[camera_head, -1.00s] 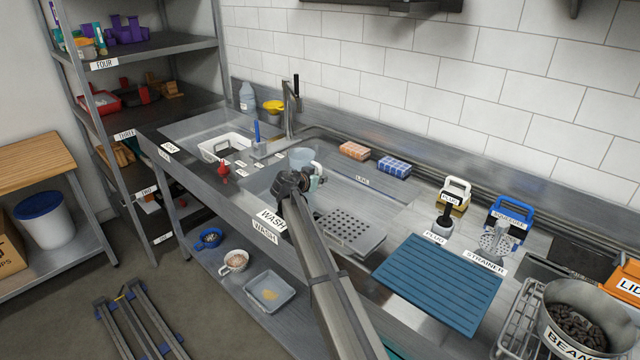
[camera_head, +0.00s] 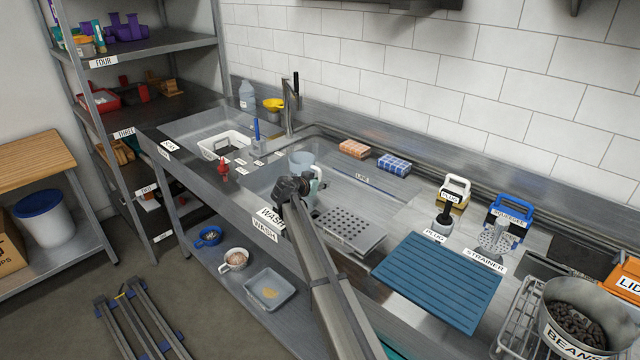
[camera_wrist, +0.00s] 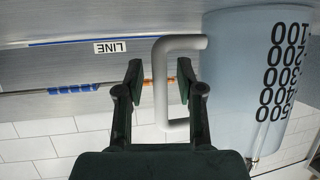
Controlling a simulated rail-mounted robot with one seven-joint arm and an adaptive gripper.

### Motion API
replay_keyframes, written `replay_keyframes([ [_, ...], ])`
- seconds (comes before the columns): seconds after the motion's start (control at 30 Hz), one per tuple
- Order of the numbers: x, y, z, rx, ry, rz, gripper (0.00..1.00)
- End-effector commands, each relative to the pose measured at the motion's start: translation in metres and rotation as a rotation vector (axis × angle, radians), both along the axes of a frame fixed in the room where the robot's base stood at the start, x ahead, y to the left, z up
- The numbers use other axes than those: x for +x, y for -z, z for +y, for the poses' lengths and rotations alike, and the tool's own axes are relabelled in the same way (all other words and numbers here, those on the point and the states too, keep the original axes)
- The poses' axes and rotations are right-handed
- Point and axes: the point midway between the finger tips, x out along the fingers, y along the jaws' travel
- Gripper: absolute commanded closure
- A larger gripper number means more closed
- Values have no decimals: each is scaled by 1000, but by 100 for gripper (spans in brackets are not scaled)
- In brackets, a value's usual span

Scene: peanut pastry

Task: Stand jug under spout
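The jug (camera_head: 301,160) is pale blue and translucent with a light grey handle. It stands at the sink basin marked WASH, to the right of the tap (camera_head: 289,118) and its spout. In the wrist view the jug (camera_wrist: 235,70) fills the right side, its black number scale upside down. My gripper (camera_wrist: 161,80) is open, with its dark fingers on either side of the handle's long bar. A gap shows on each side of the bar. In the head view my wrist covers part of the jug, and its base is hard to make out.
A perforated plate (camera_head: 350,231) lies right of the jug. A white tub (camera_head: 222,146) and a small red item (camera_head: 225,174) are to the left. A blue ribbed mat (camera_head: 440,281) lies at the right.

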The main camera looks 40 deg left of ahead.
Motion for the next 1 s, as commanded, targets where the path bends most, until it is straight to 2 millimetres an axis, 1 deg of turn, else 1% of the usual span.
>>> replay_keyframes([
  [0.2, 0, -6, 0, 0, 0, 0, 63],
  [0.23, -5, -4, -1, 0, -1, 0, 63],
  [0.37, -22, -9, -4, 1, -2, 0, 63],
  [0.6, -56, -24, -10, 0, -1, 0, 63],
  [0.7, -65, -28, -11, -1, -1, 0, 63],
  [0.8, -69, -31, -11, 0, -1, 0, 63],
  [1.0, -69, -32, -10, 0, 0, 0, 63],
])
